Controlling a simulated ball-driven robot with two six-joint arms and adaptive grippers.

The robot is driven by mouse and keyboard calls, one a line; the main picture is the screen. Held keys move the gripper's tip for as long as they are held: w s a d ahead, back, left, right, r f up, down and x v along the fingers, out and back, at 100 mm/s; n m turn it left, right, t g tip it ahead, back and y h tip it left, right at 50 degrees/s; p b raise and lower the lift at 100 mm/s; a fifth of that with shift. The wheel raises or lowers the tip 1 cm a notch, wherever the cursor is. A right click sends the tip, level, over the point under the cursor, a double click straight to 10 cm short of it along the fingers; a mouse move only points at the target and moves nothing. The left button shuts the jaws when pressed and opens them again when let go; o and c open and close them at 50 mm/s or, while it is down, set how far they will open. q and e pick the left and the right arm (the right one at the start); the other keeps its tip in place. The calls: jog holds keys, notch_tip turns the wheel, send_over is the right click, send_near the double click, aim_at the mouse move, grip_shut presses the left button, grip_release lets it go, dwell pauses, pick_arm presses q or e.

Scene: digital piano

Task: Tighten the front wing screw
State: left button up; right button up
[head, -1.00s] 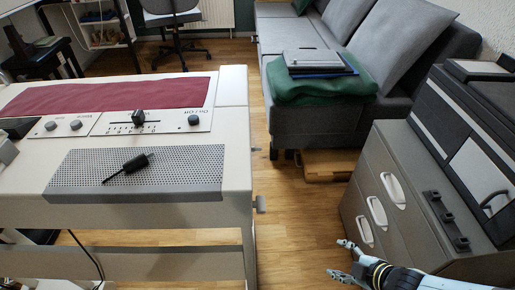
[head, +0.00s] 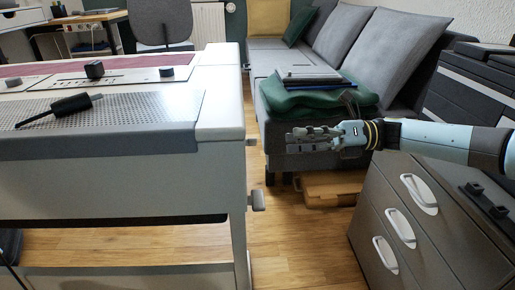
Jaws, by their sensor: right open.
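The digital piano (head: 120,185) stands at the left with its right end facing the aisle. The front wing screw (head: 257,200) is a grey knob sticking out of that end, near the front leg. A second grey knob (head: 250,141) sticks out farther back. My right gripper (head: 292,140) is open and empty, pointing left in the air. In the picture it is to the right of and above the front screw, apart from it, and overlaps the sofa. My left gripper is not in view.
A black plug-like item (head: 68,106) lies on the piano's speaker grille. A grey sofa (head: 345,50) with a green blanket (head: 315,97) is behind my right gripper. A grey drawer cabinet (head: 425,235) stands at the right. The wooden floor (head: 300,240) between is clear.

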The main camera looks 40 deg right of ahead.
aim_at(250, 142)
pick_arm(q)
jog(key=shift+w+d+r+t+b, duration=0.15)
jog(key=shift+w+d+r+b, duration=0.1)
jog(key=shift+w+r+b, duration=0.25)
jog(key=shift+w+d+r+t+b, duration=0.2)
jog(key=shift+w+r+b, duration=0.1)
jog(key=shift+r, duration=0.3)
pick_arm(e)
jog(key=x, duration=0.9)
jog(key=c, duration=1.2)
